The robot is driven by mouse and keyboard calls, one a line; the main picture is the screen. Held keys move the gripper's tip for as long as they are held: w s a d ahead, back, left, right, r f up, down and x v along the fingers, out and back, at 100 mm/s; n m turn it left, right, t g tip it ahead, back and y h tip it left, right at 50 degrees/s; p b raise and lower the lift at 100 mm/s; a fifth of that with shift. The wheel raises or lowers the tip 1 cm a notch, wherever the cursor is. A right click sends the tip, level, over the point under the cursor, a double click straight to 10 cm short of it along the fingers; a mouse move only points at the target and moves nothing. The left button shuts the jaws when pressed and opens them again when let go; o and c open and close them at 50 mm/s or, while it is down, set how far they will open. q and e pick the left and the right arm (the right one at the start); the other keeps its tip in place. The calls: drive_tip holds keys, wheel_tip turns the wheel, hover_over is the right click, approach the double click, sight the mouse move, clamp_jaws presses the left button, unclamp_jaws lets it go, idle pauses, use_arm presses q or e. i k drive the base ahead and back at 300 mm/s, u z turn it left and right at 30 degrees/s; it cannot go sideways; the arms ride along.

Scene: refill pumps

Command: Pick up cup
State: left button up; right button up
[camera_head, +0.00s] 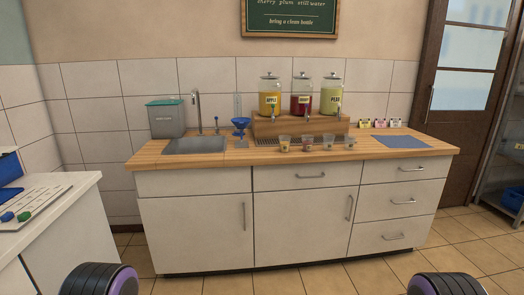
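Several small clear cups stand in a row at the front of the wooden counter (240,158), below the drink dispensers. The leftmost cup (284,145) seems to hold something yellowish. To its right stand a second cup (307,144) with a reddish tint, a third cup (328,142) and a rightmost cup (349,143). They are too small to tell their contents for sure. Neither gripper shows. Only dark, ribbed parts of my own arms with purple trim appear at the bottom left and bottom right, well short of the counter.
Yellow (269,102), red (301,103) and green (332,101) dispensers stand on a wooden riser (290,128). A sink (195,145), grey bin (166,121) and blue funnel-like item (241,124) are left. A blue mat (402,142) lies right. Floor before the cabinets is clear.

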sight(284, 140)
drive_tip(key=u, duration=0.2)
drive_tip(key=k, duration=0.35)
drive_tip(key=u, duration=0.85)
drive_tip(key=i, duration=1.2)
drive_tip(key=z, duration=1)
drive_tip(key=i, duration=0.85)
drive_tip(key=z, duration=0.9)
